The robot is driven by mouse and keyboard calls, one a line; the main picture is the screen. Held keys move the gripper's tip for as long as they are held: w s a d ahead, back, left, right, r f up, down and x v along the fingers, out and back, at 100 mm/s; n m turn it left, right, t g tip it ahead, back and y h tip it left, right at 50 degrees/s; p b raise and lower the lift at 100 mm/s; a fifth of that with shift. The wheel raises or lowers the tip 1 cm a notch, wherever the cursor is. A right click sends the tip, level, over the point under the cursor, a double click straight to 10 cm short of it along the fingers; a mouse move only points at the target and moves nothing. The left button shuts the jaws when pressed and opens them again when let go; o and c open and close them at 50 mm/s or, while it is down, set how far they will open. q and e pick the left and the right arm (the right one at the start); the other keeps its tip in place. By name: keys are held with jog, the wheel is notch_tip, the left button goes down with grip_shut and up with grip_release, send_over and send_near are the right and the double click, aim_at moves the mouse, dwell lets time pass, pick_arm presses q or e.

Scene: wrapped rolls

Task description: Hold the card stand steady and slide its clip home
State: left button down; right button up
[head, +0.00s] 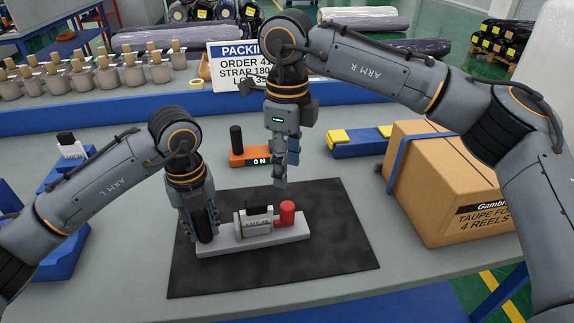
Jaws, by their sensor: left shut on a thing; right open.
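A red upright piece (287,214), probably the clip, is at the base's right end, with a small gap to the card holder. My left gripper (205,235) points down and is shut on the dark post at the base's left end; its fingers partly hide the post. My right gripper (280,182) is open and empty, pointing down above and just behind the red piece, apart from it.
An orange block (237,158) marked ON with a black lever stands behind the mat. A blue and yellow piece (357,148) and a strapped cardboard box (450,190) are at the right. Blue holders (65,185) are at the left. The mat's front is clear.

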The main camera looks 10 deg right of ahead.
pick_arm(q)
jog(key=c, duration=1)
grip_release()
jog(key=shift+o, duration=0.2)
jog(key=shift+r, duration=0.1)
